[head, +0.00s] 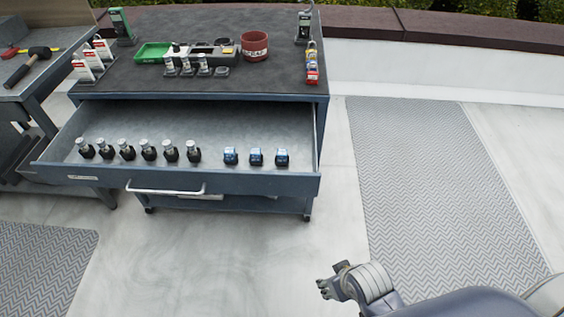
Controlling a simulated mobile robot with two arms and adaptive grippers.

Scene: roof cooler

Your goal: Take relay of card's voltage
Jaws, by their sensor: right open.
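The drawer (180,183) of the grey cart stands pulled open. Three small blue blocks, which look like relays, stand in a row in its right half: the left one (231,156), the middle one (256,157) and the right one (282,157). Several black parts with silver tops (149,150) stand in a row to their left. My right gripper (322,286) is open and empty, low in front of the cart, apart from the drawer. My left gripper is out of view.
The cart top (200,30) bears a green tray (152,52), a red-brown round bin (255,46), a holder with small cylinders (186,68) and coloured padlocks (312,66). A hammer (30,65) lies on the left bench. The floor before the drawer is clear; a grey mat (440,190) lies right.

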